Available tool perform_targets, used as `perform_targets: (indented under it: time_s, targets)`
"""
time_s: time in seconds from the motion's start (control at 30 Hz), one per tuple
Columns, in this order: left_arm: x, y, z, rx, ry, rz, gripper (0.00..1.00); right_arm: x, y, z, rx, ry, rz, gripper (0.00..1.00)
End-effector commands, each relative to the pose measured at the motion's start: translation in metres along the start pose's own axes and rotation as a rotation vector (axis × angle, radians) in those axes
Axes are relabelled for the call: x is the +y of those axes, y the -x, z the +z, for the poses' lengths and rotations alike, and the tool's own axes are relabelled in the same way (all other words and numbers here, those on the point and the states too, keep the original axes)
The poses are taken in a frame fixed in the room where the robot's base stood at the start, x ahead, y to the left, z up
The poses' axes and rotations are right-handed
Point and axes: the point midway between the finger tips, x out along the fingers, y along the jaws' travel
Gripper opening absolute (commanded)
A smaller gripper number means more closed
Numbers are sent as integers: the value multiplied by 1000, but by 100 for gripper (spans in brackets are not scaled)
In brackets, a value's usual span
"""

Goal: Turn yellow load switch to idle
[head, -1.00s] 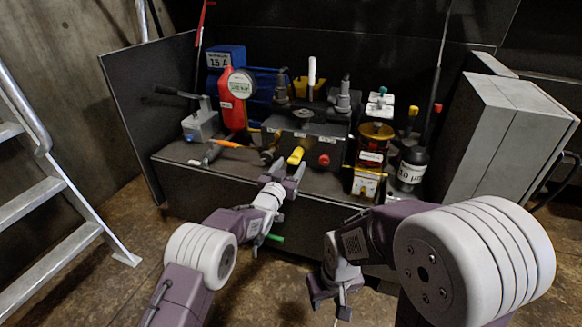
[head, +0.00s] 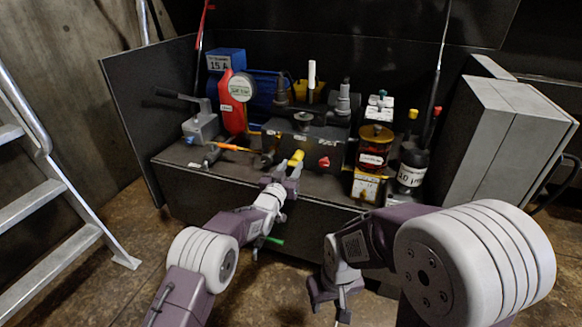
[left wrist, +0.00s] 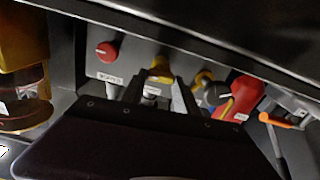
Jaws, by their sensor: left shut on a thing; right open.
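The yellow load switch (head: 296,157) sits on the front of the dark valve block, just left of a red knob (head: 324,162). My left gripper (head: 284,176) is at the switch and shut on it. In the left wrist view the yellow switch (left wrist: 161,69) shows between the fingertips of my left gripper (left wrist: 160,82), and its lower part is hidden by them. The label under the switch is too small to read. My right gripper (head: 330,297) is open and empty, low in front of the bench and apart from it.
A red pump part (head: 239,95) and an orange-handled lever (head: 233,148) stand to the left. An amber jar (head: 374,147) and a dark canister (head: 411,168) stand to the right. A grey cabinet (head: 492,130) is at far right, a metal ladder (head: 50,200) at far left.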

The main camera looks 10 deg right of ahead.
Motion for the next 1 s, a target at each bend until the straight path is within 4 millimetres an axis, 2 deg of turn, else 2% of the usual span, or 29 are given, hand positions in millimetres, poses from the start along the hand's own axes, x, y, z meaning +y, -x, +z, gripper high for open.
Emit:
perform_targets:
  time_s: [0.4, 1.0]
  targets:
    - [-2, 0, -2, -2, 349, 0, 0, 0, 27, -3, 0, 0, 0, 41]
    - [-4, 0, 1, -2, 919, -1, 0, -1, 53, -5, 0, 0, 0, 41]
